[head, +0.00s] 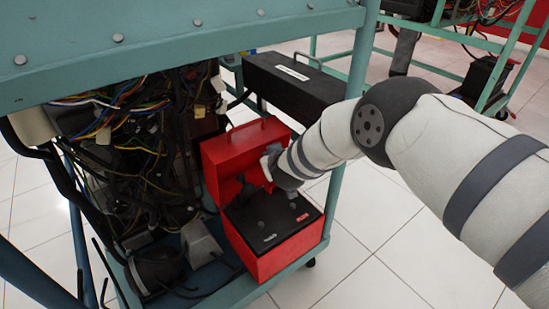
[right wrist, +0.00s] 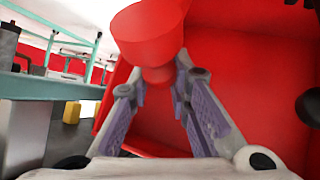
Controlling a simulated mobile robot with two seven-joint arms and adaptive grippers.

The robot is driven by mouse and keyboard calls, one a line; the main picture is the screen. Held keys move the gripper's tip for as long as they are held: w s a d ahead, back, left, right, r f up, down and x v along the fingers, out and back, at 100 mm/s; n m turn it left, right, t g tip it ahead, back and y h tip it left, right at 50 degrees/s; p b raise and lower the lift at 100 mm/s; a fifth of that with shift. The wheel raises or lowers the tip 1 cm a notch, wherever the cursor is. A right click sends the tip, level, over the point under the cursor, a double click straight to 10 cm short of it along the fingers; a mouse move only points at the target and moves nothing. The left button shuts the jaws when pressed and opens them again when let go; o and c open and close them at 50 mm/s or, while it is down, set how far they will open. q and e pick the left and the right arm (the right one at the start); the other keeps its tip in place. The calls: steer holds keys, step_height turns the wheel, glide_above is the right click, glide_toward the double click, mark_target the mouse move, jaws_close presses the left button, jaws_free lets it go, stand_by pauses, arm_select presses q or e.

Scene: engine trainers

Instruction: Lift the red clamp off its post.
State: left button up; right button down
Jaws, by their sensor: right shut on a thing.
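My right gripper (head: 268,172) reaches into the open red box from the right in the head view. In the right wrist view my right gripper (right wrist: 160,72) has its two fingers closed around the narrow lower part of a rounded red piece, the red clamp (right wrist: 150,32). The clamp's wide part stands out beyond the fingertips. In the head view the clamp cannot be told apart from the gripper and the red box behind it. My left gripper is out of view.
The red box (head: 285,262) stands on the teal frame's lower shelf, its lid (head: 240,150) raised behind the gripper. Tangled wires (head: 130,140) crowd the left.

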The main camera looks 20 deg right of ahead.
steer(key=shift+s+a+f, duration=0.2)
steer(key=shift+a+f, duration=0.05)
steer(key=shift+f, duration=0.15)
steer(key=c, duration=1.5)
jaws_free()
steer(key=shift+o, duration=0.2)
steer(key=shift+w+r, duration=0.1)
steer(key=shift+s+r, duration=0.2)
steer(key=shift+r, duration=0.05)
steer(key=v, duration=1.1)
steer(key=shift+s, duration=0.25)
